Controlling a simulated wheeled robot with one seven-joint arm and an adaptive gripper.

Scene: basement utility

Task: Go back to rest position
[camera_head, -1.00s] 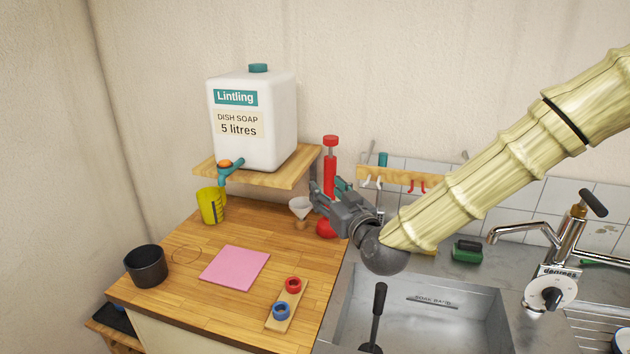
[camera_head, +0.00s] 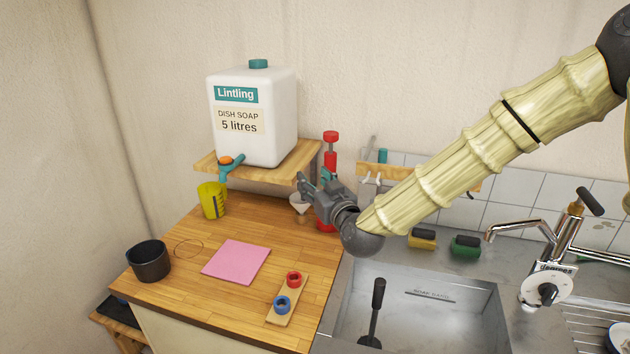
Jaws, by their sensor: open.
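My gripper (camera_head: 308,190) is open and empty. It is raised above the right rear of the wooden counter (camera_head: 190,285), in front of a red pump bottle (camera_head: 331,158) and close to a white funnel (camera_head: 298,202), which it partly covers. I cannot tell whether it touches either. My arm reaches in from the upper right over the sink.
A dish soap canister (camera_head: 252,115) stands on a wooden shelf (camera_head: 290,172). A yellow jug (camera_head: 212,200), black pot (camera_head: 148,260), pink cloth (camera_head: 236,261) and a board with red and blue rings (camera_head: 300,300) occupy the counter. The sink (camera_head: 420,310) and tap (camera_head: 560,240) lie right.

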